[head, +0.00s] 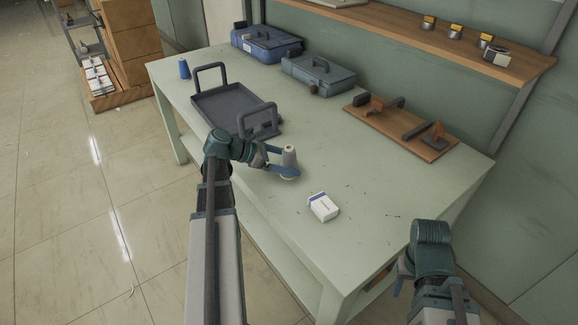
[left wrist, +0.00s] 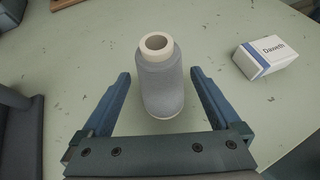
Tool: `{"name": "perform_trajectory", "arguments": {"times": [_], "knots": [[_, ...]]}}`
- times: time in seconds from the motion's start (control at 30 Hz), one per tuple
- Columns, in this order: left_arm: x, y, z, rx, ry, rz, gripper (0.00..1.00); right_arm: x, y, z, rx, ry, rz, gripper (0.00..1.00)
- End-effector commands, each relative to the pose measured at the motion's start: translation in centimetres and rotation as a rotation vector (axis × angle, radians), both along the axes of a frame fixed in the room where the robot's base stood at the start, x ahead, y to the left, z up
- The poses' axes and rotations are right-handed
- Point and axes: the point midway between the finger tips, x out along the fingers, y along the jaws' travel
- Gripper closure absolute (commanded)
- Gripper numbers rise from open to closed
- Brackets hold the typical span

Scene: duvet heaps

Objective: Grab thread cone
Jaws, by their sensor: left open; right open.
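A grey thread cone (head: 289,157) stands upright on the pale green table (head: 370,190) near its middle. My left gripper (head: 282,163) is open and level around it, with one finger on either side. In the left wrist view the cone (left wrist: 161,85) sits between the two blue fingers (left wrist: 160,90), with a visible gap on each side. Its cream top with a round hole faces up. A blue thread cone (head: 184,69) stands at the table's far left corner. My right gripper (head: 402,278) is at the lower right, away from the cone and open.
A small white box (head: 323,207) lies right of the grey cone; it also shows in the left wrist view (left wrist: 265,56). A dark handled tray (head: 228,92) lies behind my left arm. Two cases (head: 267,43) and a wooden board with tools (head: 385,128) line the back.

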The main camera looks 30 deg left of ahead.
Motion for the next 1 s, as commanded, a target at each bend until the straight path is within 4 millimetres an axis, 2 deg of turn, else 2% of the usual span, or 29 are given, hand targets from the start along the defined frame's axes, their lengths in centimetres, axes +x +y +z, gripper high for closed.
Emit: {"name": "perform_trajectory", "arguments": {"times": [0.03, 0.1, 0.23, 0.47, 1.0], "knots": [[0.3, -0.6, -1.1, 0.0, 0.0, -0.003, 0.03, 0.0, 0.0, -1.1, 0.0, 0.0, 0.0, 0.5], [0.8, -1.2, -1.8, 0.0, 0.0, -0.002, 0.03, 0.0, 0.0, -1.8, 0.0, 0.0, 0.0, 0.5], [1.8, -2.1, -2.2, 0.0, 0.0, -0.001, 0.03, 0.0, 0.0, -2.2, 0.0, 0.0, 0.0, 0.5], [2.0, -2.2, -2.1, 0.0, 0.0, 0.0, 0.03, 0.0, 0.0, -2.1, 0.0, 0.0, 0.0, 0.5], [1.9, -2.2, -2.1, 0.0, 0.0, 0.0, 1.0, 0.0, 0.0, -2.1, 0.0, 0.0, 0.0, 0.5]]}}
